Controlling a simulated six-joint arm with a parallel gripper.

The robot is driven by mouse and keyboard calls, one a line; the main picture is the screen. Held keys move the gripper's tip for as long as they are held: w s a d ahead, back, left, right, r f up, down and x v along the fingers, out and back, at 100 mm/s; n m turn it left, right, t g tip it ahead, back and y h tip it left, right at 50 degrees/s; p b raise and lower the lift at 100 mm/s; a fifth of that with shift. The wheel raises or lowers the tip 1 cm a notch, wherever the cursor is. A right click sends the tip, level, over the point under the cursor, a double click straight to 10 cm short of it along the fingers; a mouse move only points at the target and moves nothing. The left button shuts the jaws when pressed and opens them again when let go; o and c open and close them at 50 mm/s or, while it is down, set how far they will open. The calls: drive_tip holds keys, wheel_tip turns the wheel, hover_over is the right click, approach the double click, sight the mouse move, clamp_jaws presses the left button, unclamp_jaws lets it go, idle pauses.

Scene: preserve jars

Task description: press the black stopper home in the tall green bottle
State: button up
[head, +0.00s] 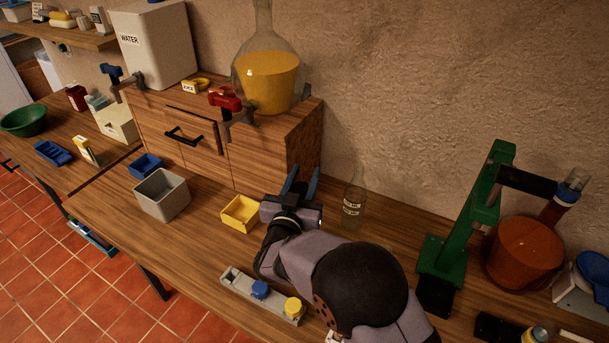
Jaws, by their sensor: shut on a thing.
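A tall, faintly green glass bottle (352,212) with a pale label stands upright on the bench near the wall. No black stopper shows at its mouth. My gripper (300,182), with blue fingers, is to the left of the bottle, apart from it in the picture, its fingers pointing away from me toward the wooden cabinet. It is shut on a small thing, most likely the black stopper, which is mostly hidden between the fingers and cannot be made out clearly.
A yellow bin (240,213) and a grey bin (161,195) stand left of my gripper. A grey rack (235,283) with blue and yellow caps lies in front. A green press (452,235) and a reddish pot (524,254) stand right. A wooden cabinet (300,140) carries a flask (268,75).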

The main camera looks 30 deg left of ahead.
drive_tip(key=shift+f, duration=0.1)
drive_tip(key=o, duration=1)
drive_tip(key=shift+s, duration=0.1)
drive_tip(key=b+v, duration=0.3)
drive_tip(key=v, duration=0.4)
drive_tip(key=shift+s, duration=0.1)
